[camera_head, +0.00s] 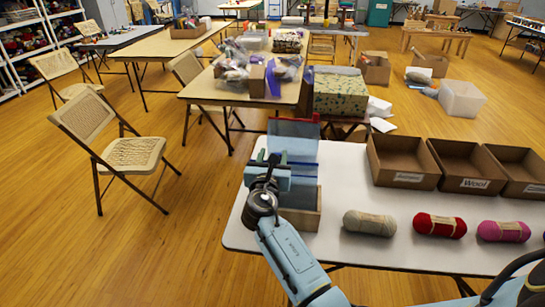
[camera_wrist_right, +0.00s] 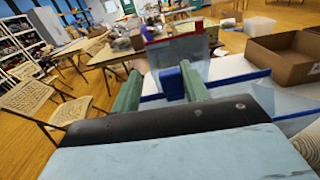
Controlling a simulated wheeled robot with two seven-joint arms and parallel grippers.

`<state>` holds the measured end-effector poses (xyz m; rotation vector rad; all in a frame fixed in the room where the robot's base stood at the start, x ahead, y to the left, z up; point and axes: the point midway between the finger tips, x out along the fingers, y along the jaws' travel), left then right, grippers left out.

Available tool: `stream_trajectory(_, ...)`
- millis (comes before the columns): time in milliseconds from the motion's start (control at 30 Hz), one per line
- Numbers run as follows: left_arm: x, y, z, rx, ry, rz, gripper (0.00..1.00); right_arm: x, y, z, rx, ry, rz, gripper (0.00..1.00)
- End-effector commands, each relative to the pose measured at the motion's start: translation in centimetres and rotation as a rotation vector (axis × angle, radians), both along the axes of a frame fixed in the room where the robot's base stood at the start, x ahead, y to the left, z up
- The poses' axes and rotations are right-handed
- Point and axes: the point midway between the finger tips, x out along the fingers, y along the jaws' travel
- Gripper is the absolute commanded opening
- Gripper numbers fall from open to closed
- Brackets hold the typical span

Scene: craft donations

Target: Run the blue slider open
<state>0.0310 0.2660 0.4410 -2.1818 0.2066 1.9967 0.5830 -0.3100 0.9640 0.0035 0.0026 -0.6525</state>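A clear bag (camera_head: 296,147) stands upright at the left end of the white table, in a small brown open box (camera_head: 301,216). In the right wrist view a blue track runs across it, with the blue slider (camera_wrist_right: 173,83) on it. My right gripper (camera_wrist_right: 161,88) has its two green fingers on either side of the slider. The right finger is close to it or touching; a gap shows on the left. In the head view my right gripper (camera_head: 270,172) hides the slider. My left gripper is not in view.
On the white table (camera_head: 340,161) lie a beige yarn ball (camera_head: 369,223), a red one (camera_head: 439,225) and a pink one (camera_head: 503,231). Three brown boxes stand behind; one is labelled Wool (camera_head: 474,184). A red strip (camera_wrist_right: 172,39) shows beyond the slider. A folding chair (camera_head: 135,152) stands left.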

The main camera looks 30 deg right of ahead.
Motion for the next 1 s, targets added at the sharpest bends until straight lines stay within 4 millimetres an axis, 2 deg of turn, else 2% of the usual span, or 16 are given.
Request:
stream_trajectory(33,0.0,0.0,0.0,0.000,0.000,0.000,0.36,-0.1,0.2,-0.5,0.007,0.009,0.004,0.44)
stream_trajectory(1000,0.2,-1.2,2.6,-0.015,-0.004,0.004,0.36,-5.2,4.0,0.0,0.001,0.002,0.000,0.44)
